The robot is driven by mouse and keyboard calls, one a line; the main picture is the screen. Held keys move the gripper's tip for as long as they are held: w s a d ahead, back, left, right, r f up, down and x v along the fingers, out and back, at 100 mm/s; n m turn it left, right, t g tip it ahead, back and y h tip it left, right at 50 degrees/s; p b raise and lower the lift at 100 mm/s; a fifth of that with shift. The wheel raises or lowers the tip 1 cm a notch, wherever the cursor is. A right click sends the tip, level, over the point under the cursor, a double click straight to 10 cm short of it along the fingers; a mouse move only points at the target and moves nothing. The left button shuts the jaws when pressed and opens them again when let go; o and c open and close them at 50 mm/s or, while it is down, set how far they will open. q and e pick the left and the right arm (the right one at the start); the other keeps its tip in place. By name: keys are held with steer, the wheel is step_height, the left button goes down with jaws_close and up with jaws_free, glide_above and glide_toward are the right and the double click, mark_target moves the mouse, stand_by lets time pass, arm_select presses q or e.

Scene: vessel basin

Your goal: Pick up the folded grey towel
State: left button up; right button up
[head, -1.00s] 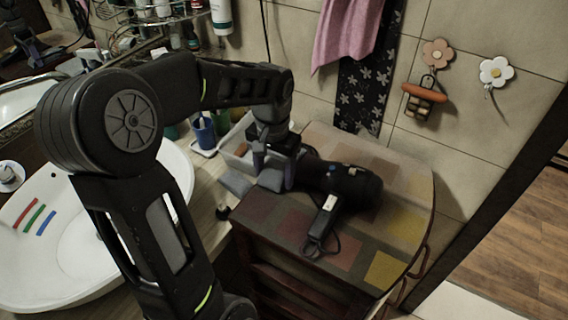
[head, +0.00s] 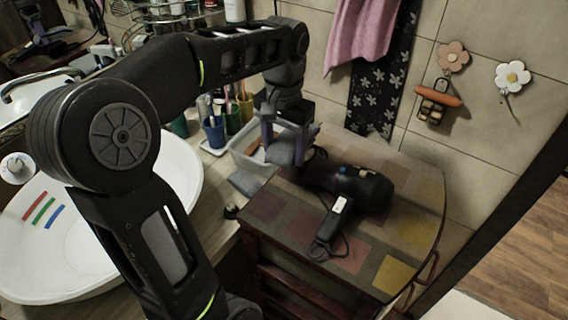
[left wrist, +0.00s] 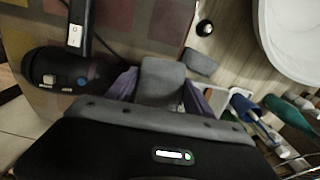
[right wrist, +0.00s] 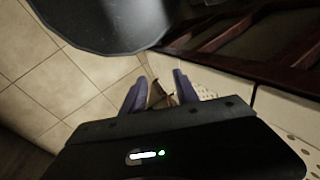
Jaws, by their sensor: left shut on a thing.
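The folded grey towel (head: 284,154) is a small grey block between the fingers of my left gripper (head: 287,143), just above the edge of the patterned cabinet top. In the left wrist view the towel (left wrist: 161,82) sits between the two purple fingers, which are shut on it. A second flat grey piece (head: 246,183) lies on the counter beside the cabinet; it also shows in the left wrist view (left wrist: 201,62). My right gripper (right wrist: 157,86) is open and empty in the right wrist view, over a tiled floor.
A black hair dryer (head: 362,187) with its cord lies on the cabinet top (head: 372,264), right of the left gripper. The cabinet's front right is clear.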

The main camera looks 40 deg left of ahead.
arm_select(q)
step_height(320, 180, up, 2)
steer(key=shift+f, duration=0.1)
stand_by(0.7)
